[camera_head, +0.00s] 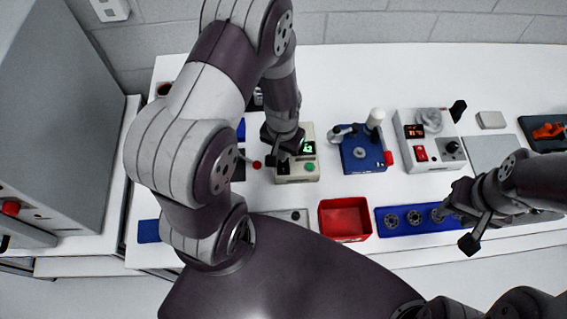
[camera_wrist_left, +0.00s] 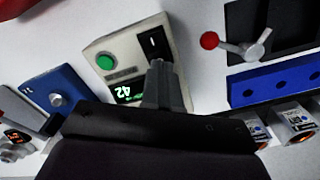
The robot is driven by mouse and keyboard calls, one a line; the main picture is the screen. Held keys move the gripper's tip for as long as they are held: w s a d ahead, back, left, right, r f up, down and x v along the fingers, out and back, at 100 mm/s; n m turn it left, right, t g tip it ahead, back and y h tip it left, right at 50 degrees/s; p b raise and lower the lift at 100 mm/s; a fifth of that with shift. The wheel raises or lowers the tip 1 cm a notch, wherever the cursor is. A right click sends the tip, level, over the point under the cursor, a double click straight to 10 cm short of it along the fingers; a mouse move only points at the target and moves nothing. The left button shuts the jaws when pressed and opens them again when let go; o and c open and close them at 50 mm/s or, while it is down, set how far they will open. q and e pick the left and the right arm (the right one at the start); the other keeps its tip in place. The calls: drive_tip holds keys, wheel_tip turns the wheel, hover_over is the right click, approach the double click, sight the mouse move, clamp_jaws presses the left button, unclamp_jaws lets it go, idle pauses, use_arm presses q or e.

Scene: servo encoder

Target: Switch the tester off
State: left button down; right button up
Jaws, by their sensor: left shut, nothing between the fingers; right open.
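The tester is a beige box (camera_head: 308,172) with a green lit display, a green button (camera_head: 310,167) and a black rocker switch. In the left wrist view the tester (camera_wrist_left: 122,50) shows the display reading 42, the green button (camera_wrist_left: 105,62) and the black rocker switch (camera_wrist_left: 153,43). My left gripper (camera_head: 283,150) is shut and empty over the tester's left part. In the left wrist view its fingertips (camera_wrist_left: 160,66) are right beside the rocker switch; I cannot tell whether they touch it. My right gripper (camera_head: 457,228) is open and empty by the blue tray's right end.
A blue fixture (camera_head: 358,158) with a lever stands right of the tester. Beyond it is a white unit (camera_head: 440,160) with a red display and red switch. In front are a red bin (camera_head: 344,219) and a blue tray (camera_head: 408,231) holding round parts. A red-knobbed lever (camera_wrist_left: 210,41) stands near the tester.

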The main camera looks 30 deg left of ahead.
use_arm(q)
drive_tip(key=shift+f+b, duration=0.7)
drive_tip(key=shift+f, duration=0.2)
idle(0.9)
drive_tip(key=shift+r, duration=0.15)
wheel_tip(320, 180, up, 7)
drive_tip(key=p, duration=0.6)
drive_tip(key=shift+p, duration=0.4)
drive_tip(key=shift+s, duration=0.2)
drive_tip(key=s+g, duration=0.1)
drive_tip(key=s, duration=0.1)
wheel_tip(320, 180, up, 6)
drive_tip(key=t+b, duration=0.2)
drive_tip(key=b, duration=0.8)
hover_over(279, 169)
drive_tip(key=s+d, duration=0.2)
drive_tip(key=shift+w+d+r, duration=0.1)
drive_tip(key=shift+r, duration=0.05)
